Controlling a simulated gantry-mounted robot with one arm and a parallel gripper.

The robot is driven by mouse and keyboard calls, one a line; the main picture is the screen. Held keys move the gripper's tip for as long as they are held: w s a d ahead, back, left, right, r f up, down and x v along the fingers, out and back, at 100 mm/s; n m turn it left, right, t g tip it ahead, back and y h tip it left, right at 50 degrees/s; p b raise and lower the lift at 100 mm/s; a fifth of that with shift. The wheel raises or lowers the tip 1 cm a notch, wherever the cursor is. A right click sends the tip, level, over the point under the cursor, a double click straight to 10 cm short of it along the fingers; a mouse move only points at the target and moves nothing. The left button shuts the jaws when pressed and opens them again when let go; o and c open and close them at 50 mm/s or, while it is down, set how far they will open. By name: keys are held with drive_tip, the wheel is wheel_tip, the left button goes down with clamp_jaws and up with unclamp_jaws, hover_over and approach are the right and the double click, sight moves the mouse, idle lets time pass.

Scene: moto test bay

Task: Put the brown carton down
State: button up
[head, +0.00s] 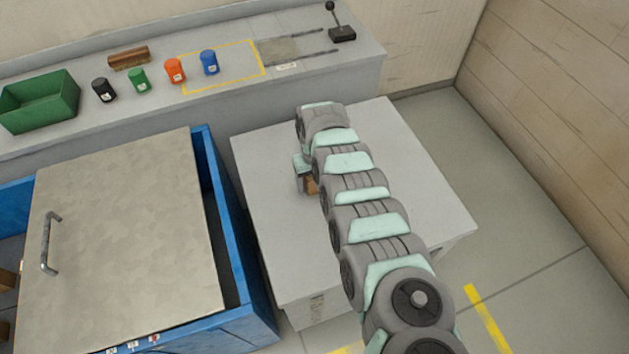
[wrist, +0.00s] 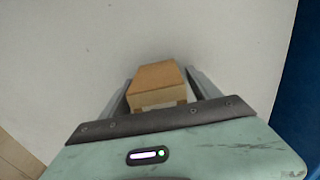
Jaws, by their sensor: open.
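The brown carton (wrist: 158,84) lies between the two fingers of my gripper (wrist: 161,82) in the wrist view. The fingers stand open on either side of it, with a narrow gap visible on the right. The carton appears to rest on the white table (head: 262,215). In the head view only a small part of the carton (head: 311,185) shows, beside my gripper (head: 303,186); my arm hides the rest. The carton's underside is hidden.
A blue bin (head: 232,245) with a grey handled lid (head: 120,235) stands left of the table. On the back counter are a green bin (head: 40,101), several coloured canisters, a brown block (head: 128,58) and a lever (head: 341,24). The table's right part is clear.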

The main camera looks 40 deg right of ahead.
wheel_tip(320, 180, up, 12)
drive_tip(key=p, duration=0.3)
drive_tip(key=shift+c, duration=0.4)
idle(1.1)
